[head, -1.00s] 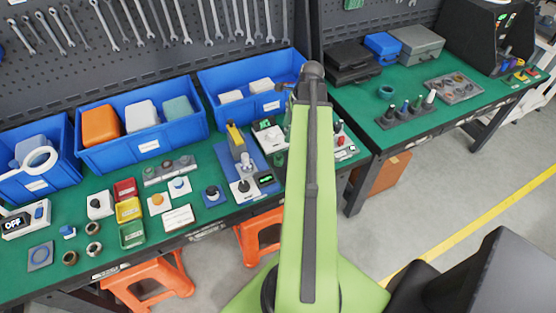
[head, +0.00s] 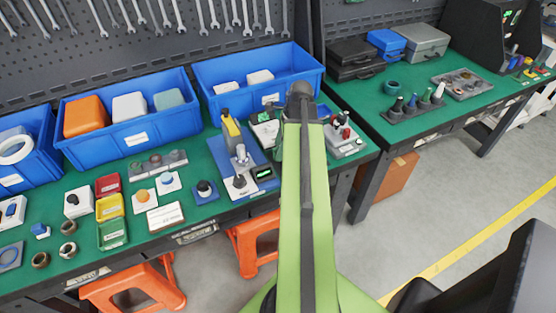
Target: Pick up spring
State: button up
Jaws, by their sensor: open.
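I cannot make out a spring for certain in the head view. A small silver upright part (head: 241,157) stands on the blue-based test device (head: 222,150) on the left workbench; it is too small to tell whether it is a spring. My green arm reaches up the middle of the view and covers part of the bench's right end. My gripper does not show; it is hidden beyond the arm's dark upper joint.
Blue bins (head: 130,146) line the back of the green-topped left bench (head: 150,240). Red, yellow and green trays (head: 110,205) and several metal rings lie toward the left. Orange stools (head: 250,240) stand below. A second bench (head: 440,120) is at right, past a floor gap.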

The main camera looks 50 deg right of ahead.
jog(key=b+x, duration=0.1)
jog(key=x, duration=0.2)
jog(key=shift+s+d, duration=0.1)
jog(key=shift+r, duration=0.2)
grip_shut()
